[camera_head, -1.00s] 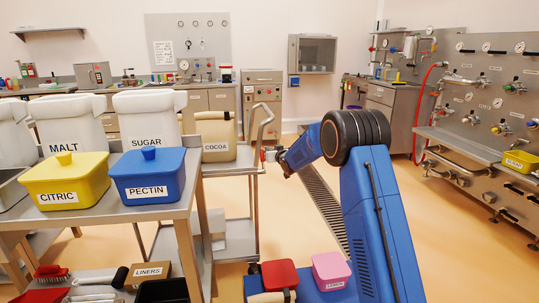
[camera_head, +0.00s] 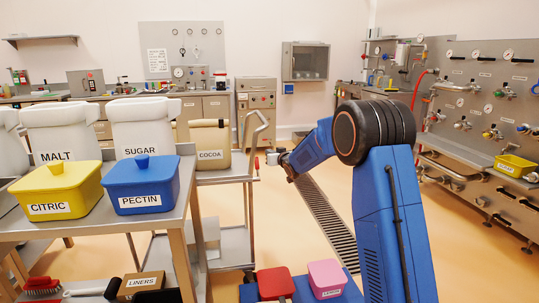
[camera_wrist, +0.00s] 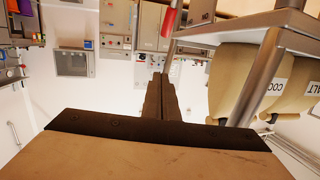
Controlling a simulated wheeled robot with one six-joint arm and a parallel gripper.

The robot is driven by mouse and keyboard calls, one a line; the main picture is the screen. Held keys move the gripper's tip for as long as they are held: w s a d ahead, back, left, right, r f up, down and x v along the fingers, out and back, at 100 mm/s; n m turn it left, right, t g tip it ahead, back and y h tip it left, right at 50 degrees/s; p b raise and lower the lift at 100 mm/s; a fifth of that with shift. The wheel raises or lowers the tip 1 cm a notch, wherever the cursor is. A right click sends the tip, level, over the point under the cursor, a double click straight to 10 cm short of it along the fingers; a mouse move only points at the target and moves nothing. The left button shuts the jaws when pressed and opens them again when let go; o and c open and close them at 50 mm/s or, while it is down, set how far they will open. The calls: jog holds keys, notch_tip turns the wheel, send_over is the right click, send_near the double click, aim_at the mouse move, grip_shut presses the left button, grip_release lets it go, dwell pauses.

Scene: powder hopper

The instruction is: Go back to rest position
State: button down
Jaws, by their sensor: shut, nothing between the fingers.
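My blue arm is folded, with its elbow at the right of the head view. My gripper (camera_head: 275,158) points left, beside the cart's handle, small and partly hidden by the wrist. In the wrist view the two dark fingers (camera_wrist: 160,76) are together with nothing between them. The cart's rail and two beige tubs, one of them the cocoa tub (camera_wrist: 243,80), show tilted to the right of the fingers. Whether the gripper touches the cart handle is not clear; it looks apart.
A steel table (camera_head: 110,228) at left holds a yellow citric bin (camera_head: 58,190) and a blue pectin bin (camera_head: 142,185). A cart with the cocoa tub (camera_head: 209,145) stands behind it. A red bin (camera_head: 275,283) and pink bin (camera_head: 328,278) sit low in front. Open floor lies beyond.

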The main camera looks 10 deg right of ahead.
jog(key=s+d+r+m+g+h, duration=0.1)
jog(key=s+d+r+g, duration=0.1)
jog(key=s, duration=0.9)
jog(key=s+d+r+g+h, duration=0.1)
jog(key=s+d+r+h, duration=0.15)
jog(key=s, duration=0.85)
jog(key=s+d+r+m+g+h, duration=0.1)
jog(key=s+d+r+g, duration=0.15)
jog(key=s, duration=0.85)
jog(key=s+f+g, duration=0.2)
jog(key=s+f, duration=0.1)
jog(key=s, duration=1)
jog(key=s+f+g, duration=0.1)
jog(key=s+f, duration=0.3)
jog(key=s, duration=1)
jog(key=s+f+g, duration=0.2)
jog(key=s+f, duration=0.2)
jog(key=s, duration=0.9)
jog(key=shift+s+a+f+g+y, duration=0.25)
jog(key=shift+s+g+y, duration=0.1)
jog(key=shift+y, duration=0.1)
